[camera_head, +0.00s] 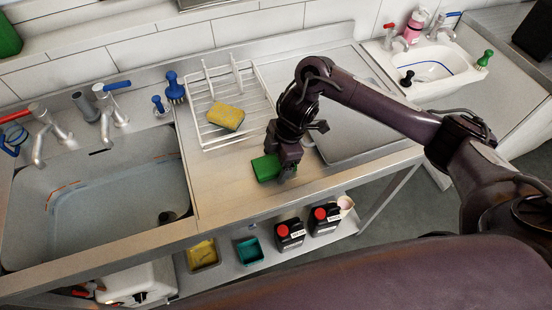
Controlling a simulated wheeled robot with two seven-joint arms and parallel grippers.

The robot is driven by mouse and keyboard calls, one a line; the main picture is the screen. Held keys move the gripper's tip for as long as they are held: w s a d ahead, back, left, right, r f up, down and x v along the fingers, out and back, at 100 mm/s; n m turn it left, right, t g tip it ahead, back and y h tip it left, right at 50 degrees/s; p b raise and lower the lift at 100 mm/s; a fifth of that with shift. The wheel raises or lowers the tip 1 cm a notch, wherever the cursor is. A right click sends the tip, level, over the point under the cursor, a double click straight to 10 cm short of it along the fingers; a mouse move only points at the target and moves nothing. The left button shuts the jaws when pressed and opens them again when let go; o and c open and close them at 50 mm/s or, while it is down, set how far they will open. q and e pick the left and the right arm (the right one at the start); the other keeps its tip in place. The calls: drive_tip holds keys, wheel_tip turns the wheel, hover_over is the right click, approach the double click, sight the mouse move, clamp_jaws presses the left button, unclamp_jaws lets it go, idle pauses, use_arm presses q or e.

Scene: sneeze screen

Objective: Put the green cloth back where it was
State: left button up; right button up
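The green cloth (264,168) shows as a small green block-like piece at the counter's front part, in front of the white wire rack. My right gripper (288,170) points down at the cloth, and its fingers overlap the cloth's right part. The fingers hide that part, so I cannot tell whether they are shut on it or only around it. I also cannot tell whether the cloth rests on the counter or is slightly raised. My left gripper is out of view.
The white rack (207,128) holds a yellow sponge (225,117). A large sink (105,205) is at left, a small basin (455,65) at upper right. Below, the shelf carries a yellow tub (203,254), a teal tub (249,250) and black bottles (289,236). The counter left of the cloth is clear.

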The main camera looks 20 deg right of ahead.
drive_tip(key=shift+r, duration=0.1)
drive_tip(key=shift+r, duration=0.35)
drive_tip(key=p+v, duration=0.2)
drive_tip(key=v, duration=0.9)
drive_tip(key=shift+d+r, duration=0.2)
